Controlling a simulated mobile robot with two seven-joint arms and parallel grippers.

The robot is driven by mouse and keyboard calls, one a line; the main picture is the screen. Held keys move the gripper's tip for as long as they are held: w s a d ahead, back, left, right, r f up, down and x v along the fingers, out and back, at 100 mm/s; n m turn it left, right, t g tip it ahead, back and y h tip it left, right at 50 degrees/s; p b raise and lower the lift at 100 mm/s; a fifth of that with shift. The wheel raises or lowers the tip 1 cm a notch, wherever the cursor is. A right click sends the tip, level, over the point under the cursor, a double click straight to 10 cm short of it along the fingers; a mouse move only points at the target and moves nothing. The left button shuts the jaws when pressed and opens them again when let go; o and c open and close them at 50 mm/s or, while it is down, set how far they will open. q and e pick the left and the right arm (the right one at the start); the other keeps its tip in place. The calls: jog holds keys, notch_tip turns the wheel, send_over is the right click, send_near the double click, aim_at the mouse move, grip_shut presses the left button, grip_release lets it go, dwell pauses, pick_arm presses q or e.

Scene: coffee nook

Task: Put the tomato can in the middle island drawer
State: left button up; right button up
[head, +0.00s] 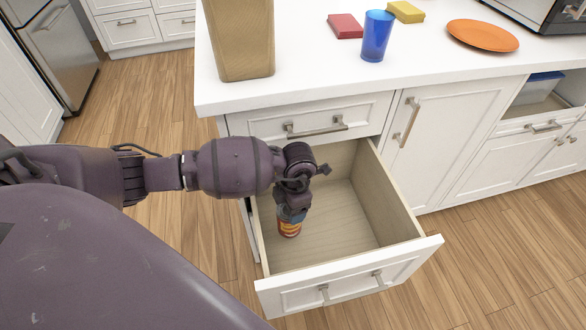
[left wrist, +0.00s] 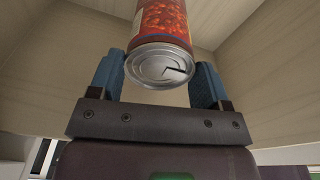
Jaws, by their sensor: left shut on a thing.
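The tomato can (head: 289,228) is a red and orange labelled can inside the open middle island drawer (head: 345,220), near the drawer's left wall. In the left wrist view the can (left wrist: 163,45) shows its silver end between two blue finger pads. My left gripper (head: 291,212) reaches down into the drawer and is shut on the can. The left wrist view shows the gripper (left wrist: 160,85) close up. I cannot tell whether the can touches the drawer floor. The rest of the drawer is empty. My right gripper is not in view.
The white counter (head: 300,85) above holds a tall wooden block (head: 240,40), a blue cup (head: 376,38), a red box (head: 345,26), a yellow box (head: 405,12) and an orange plate (head: 482,36). A shut drawer (head: 310,118) sits above the open one. An open compartment (head: 540,95) is at the right.

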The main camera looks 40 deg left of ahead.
pick_arm(q)
jog(key=f+b, duration=0.2)
jog(key=f, duration=0.2)
jog(key=shift+s+f, duration=0.1)
jog(key=shift+s, duration=0.1)
jog(key=shift+w, duration=0.15)
jog(key=shift+r, duration=0.25)
jog(key=shift+f, duration=0.65)
jog(key=o, duration=1.5)
